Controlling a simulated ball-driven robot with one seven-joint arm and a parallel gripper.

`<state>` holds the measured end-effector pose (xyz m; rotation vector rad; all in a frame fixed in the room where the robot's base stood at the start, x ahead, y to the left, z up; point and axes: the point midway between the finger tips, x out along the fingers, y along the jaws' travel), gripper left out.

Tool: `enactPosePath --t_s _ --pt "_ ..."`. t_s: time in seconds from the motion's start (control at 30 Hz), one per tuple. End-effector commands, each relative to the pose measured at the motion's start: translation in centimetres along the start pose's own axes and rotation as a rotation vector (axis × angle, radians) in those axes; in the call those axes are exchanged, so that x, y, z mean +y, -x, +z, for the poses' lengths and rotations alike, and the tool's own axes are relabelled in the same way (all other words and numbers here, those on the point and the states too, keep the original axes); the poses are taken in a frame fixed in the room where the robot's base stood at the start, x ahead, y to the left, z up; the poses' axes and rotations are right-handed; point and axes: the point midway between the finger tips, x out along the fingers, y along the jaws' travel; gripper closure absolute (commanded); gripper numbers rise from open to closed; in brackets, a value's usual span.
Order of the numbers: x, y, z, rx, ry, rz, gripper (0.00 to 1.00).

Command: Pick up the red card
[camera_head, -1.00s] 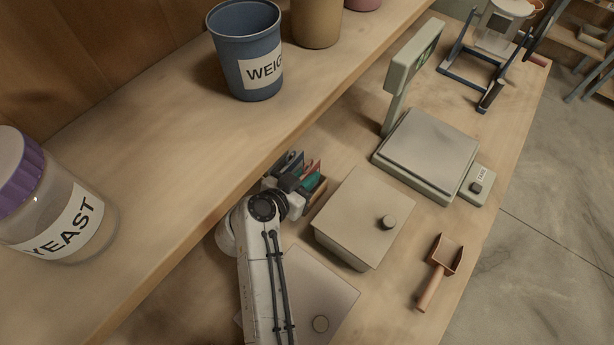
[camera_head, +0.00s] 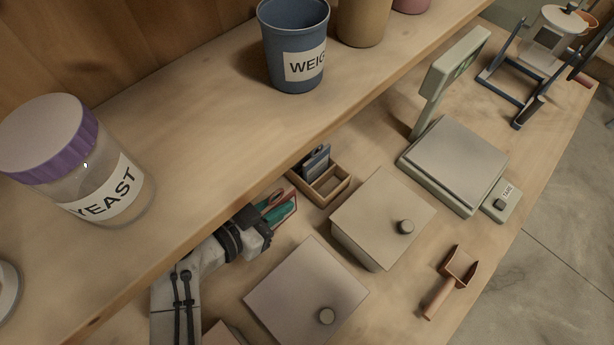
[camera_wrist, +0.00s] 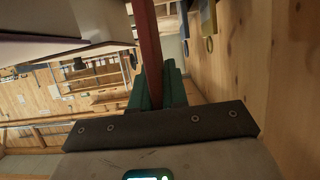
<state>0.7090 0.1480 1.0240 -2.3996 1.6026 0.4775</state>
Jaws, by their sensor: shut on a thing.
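The red card (camera_wrist: 146,42) shows edge-on in the wrist view, between the green fingers of my gripper (camera_wrist: 157,88). In the head view my gripper (camera_head: 274,211) is beside the shelf edge, with part of the red card (camera_head: 294,206) showing at its teal fingers. The gripper is shut on the card and holds it to the left of the wooden card box (camera_head: 334,193), clear of it. The fingers hide part of the card. Dark blue-grey cards (camera_head: 316,160) stand in the box's back part; its front part looks empty.
The upper shelf with the yeast jar (camera_head: 75,160) and blue cup (camera_head: 293,45) overhangs the gripper's left side. Two lidded bins (camera_head: 383,215) (camera_head: 305,290) stand close by on the bench. A scale (camera_head: 455,160) and a scoop (camera_head: 450,283) are farther right.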

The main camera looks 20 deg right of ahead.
Motion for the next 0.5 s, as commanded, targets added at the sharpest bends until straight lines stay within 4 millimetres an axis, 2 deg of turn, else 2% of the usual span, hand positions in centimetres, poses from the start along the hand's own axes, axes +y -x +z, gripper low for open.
enactPosePath --t_s 0.03,0.2,0.4,0.5 --pt "-0.1 1.8 0.8 -0.006 0.004 -0.005 1.00" --pt "-0.1 6.5 3.1 -0.005 0.003 -0.004 1.00" --pt "-0.1 11.2 4.6 -0.001 0.001 -0.003 1.00" --pt "-0.1 12.9 5.2 0.001 0.001 -0.003 1.00"
